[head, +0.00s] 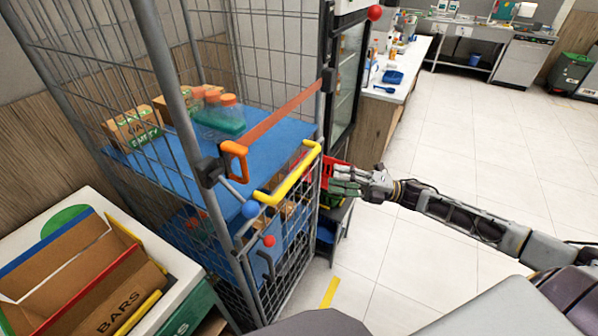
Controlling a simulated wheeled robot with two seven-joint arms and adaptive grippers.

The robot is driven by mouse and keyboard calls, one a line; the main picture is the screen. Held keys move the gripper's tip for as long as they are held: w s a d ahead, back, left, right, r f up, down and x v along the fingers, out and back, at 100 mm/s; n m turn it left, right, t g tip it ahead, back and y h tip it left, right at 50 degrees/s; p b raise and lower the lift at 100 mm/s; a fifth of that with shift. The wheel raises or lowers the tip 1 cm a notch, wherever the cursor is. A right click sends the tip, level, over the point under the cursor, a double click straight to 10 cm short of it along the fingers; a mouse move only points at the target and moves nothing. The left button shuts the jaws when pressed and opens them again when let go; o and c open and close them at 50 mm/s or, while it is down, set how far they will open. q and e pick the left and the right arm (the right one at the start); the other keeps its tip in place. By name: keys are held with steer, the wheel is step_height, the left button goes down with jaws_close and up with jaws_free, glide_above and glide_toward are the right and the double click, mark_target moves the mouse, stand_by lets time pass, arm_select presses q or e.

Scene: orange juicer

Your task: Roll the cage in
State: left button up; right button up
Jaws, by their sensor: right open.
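The wire roll cage (153,55) stands at the left and centre, with grey posts and blue shelves. A yellow handle (290,178) and an orange strap (281,112) with an orange handle (235,160) are on its near side. Boxes (132,127) and orange-capped bottles (222,112) sit on its upper shelf. My right gripper (345,182) is open at the cage's right side, close to the yellow handle's right end. I cannot tell whether it touches the cage. My left gripper is not in view.
A white bin or counter with an open cardboard box (82,270) stands at the lower left. A dark glass-doored cooler (347,75) and a counter (398,85) stand behind the cage. Open tiled floor (480,150) lies to the right. A yellow floor mark (330,292) is near the cage.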

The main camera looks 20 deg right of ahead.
mark_target(299, 172)
steer(key=shift+p+x, duration=0.85)
steer(key=shift+x, duration=5.05)
steer(key=shift+r, duration=0.1)
jaws_close()
